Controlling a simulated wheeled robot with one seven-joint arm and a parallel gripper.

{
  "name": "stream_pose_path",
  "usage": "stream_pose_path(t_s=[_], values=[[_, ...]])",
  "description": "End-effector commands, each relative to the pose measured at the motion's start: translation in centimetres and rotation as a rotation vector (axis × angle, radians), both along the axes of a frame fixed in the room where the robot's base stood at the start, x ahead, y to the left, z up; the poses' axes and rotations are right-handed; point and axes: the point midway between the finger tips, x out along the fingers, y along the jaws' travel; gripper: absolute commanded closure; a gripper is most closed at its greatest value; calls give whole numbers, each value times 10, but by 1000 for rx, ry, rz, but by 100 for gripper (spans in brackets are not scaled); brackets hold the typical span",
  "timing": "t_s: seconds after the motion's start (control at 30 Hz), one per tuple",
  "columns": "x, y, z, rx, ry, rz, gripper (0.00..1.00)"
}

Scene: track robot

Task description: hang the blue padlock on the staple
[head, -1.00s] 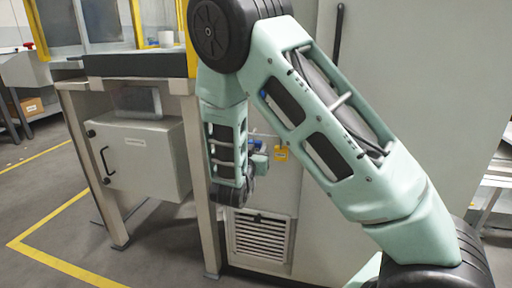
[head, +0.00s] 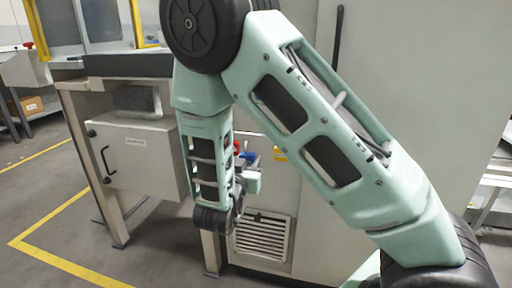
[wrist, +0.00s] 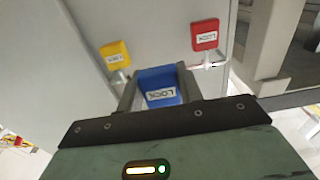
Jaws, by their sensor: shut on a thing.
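The blue padlock (wrist: 160,87) with a white LOCK label is between the two fingers of my gripper (wrist: 159,82) in the wrist view. My gripper is shut on its body. In the head view the padlock shows as a small blue patch (head: 251,157) beside my gripper (head: 250,180), partly hidden by my arm. Its shackle does not show clearly. The grey cabinet panel (wrist: 150,30) is beyond it. I cannot make out a bare staple for certain; small metal fittings show at the red and yellow padlocks.
A red padlock (wrist: 205,35) is on the panel to the upper right of the blue one, and a yellow padlock (wrist: 115,55) is to the upper left. A vent grille (head: 262,237) is low on the cabinet. A bench (head: 130,66) with a grey box stands left.

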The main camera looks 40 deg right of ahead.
Motion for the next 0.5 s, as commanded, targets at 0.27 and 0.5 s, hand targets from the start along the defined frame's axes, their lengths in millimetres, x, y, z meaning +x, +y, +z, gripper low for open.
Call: stream_pose_path(t_s=[0.27,0.5], values=[[-13,17,0,-1,2,2,88],[-23,29,0,-2,1,1,88]])
